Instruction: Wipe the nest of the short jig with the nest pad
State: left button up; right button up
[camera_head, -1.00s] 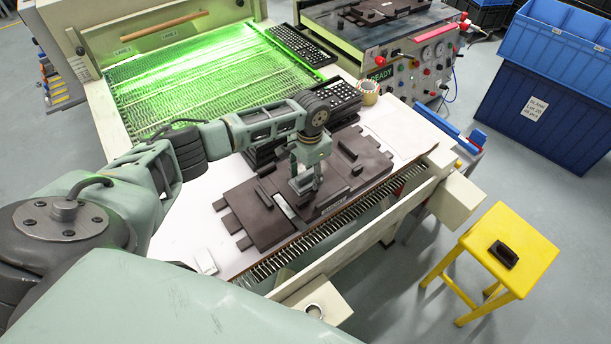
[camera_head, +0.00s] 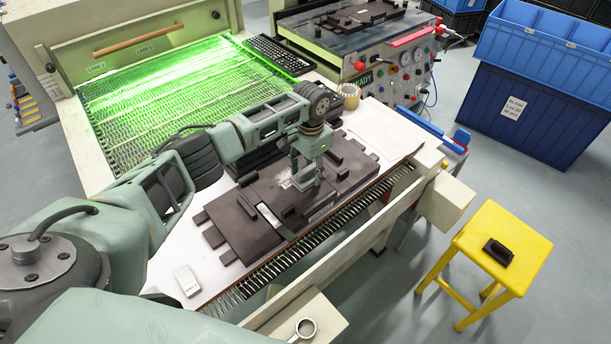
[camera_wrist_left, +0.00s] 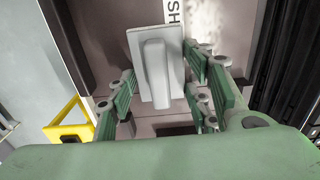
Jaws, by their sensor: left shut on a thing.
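The short jig (camera_head: 240,232) is a dark brown, plate-like fixture lying on the white table top. Its label shows partly as "SH" in the left wrist view (camera_wrist_left: 173,12). My left gripper (camera_head: 306,188) points down over the middle of the dark fixtures. In the left wrist view, its green fingers (camera_wrist_left: 160,95) are around the light grey nest pad (camera_wrist_left: 143,42), a flat plate with a raised handle. A speckled whitish patch (camera_head: 284,180) shows on the dark surface beside the gripper. The gripper hides part of the nest, and I cannot tell whether the pad touches it.
A green-lit conveyor bed (camera_head: 165,100) lies behind the table (camera_head: 180,255). A small grey box (camera_head: 187,280) sits at the front left. A yellow stool (camera_head: 513,243) stands at the right.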

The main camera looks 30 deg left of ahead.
pick_arm(q)
jog(key=shift+w+d+f+b, duration=0.2)
jog(key=shift+w+d+b, duration=0.05)
jog(key=shift+w+b, duration=0.35)
jog(key=shift+w+d+r, duration=0.1)
jog(key=shift+w+r, duration=0.05)
jog(key=shift+w, duration=0.05)
pick_arm(e)
notch_tip(320, 180, down, 2)
jog(key=shift+r, duration=0.1)
pick_arm(q)
notch_tip(320, 180, up, 8)
jog(key=p, duration=0.8)
jog(key=shift+r, duration=0.1)
pick_arm(e)
notch_tip(320, 180, up, 8)
